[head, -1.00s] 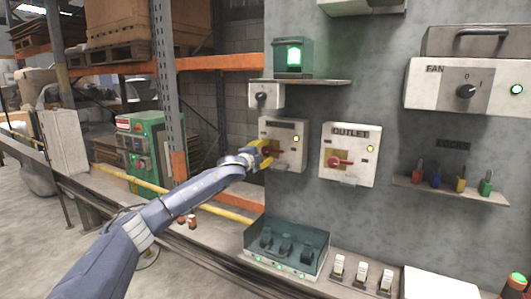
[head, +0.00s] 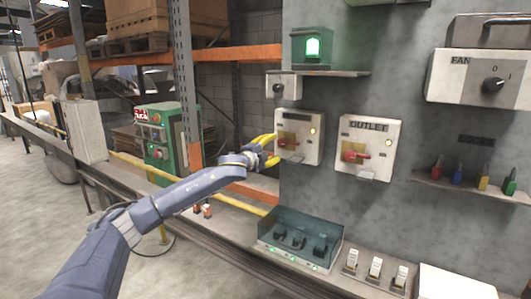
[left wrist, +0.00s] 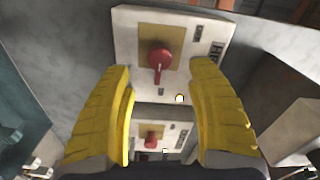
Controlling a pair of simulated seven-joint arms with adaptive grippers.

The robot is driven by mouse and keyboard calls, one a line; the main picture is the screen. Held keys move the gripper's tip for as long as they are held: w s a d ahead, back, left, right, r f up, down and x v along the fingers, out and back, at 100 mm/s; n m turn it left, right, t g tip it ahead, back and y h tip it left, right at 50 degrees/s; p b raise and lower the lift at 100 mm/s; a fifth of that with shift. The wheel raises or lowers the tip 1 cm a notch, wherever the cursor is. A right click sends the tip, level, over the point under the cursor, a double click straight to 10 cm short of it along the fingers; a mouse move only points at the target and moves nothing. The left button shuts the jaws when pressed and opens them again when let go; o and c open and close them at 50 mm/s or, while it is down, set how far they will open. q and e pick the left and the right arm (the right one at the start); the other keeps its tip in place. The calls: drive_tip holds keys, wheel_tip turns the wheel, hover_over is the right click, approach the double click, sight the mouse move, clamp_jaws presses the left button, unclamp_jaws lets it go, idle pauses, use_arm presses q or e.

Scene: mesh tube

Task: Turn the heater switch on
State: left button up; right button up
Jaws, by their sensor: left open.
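My left gripper (head: 268,150) is open and empty, just left of a pale switch box (head: 300,152). My right gripper is not in view.
A FAN box (head: 455,78) with a black knob is at upper right. A clear-walled tray of black switches (head: 300,238) is below.

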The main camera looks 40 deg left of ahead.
use_arm(q)
drive_tip(key=shift+s+d, duration=0.15)
drive_tip(key=shift+s, duration=2)
